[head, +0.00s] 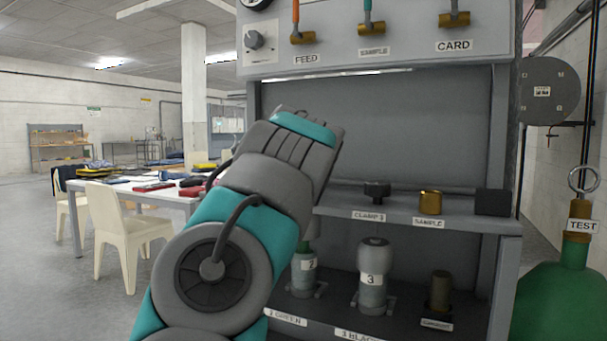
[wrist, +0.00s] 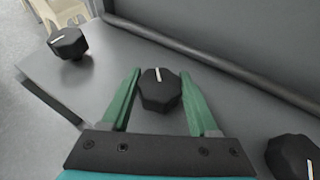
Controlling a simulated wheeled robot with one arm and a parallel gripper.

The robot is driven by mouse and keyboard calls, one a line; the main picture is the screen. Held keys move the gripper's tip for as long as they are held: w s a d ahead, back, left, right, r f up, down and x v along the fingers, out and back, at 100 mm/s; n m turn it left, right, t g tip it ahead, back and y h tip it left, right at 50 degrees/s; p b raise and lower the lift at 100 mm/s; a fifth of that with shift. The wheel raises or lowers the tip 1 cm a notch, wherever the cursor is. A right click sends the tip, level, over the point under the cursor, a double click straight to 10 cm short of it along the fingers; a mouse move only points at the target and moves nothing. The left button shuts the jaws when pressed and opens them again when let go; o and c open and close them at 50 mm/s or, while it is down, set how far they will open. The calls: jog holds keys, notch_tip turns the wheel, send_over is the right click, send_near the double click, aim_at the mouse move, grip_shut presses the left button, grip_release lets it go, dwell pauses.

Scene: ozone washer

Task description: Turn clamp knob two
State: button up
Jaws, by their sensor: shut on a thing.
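In the wrist view a black faceted knob (wrist: 160,93) with a white mark stands between the two green fingers of my gripper (wrist: 160,76). My gripper is shut on this middle knob. The white mark points nearly straight up in the picture, tilted slightly left. Another black knob (wrist: 68,43) with a white mark stands to the left, and a third (wrist: 292,158) is partly cut off at the lower right. In the head view a black knob (head: 377,191) stands above a label that seems to read CLAMP 3. My arm hides the gripper and the held knob there.
A brass fitting (head: 430,202) labelled SAMPLE stands right of that knob on the grey shelf (head: 460,219). Below are bottles, including one marked 3 (head: 373,280). A green cylinder (head: 563,305) stands at the right. A pipe (wrist: 220,65) runs behind the knobs.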

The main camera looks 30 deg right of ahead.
jog(key=m+g+h, duration=0.4)
jog(key=m+h, duration=0.1)
jog(key=m, duration=0.1)
jog(key=shift+d, duration=0.1)
jog(key=shift+m+g+h, duration=0.9)
jog(key=shift+m+g, duration=0.2)
jog(key=shift+g, duration=0.1)
jog(key=shift+m+g+h, duration=0.5)
jog(key=shift+m+g, duration=0.8)
jog(key=shift+g, duration=0.2)
jog(key=o, duration=1.4)
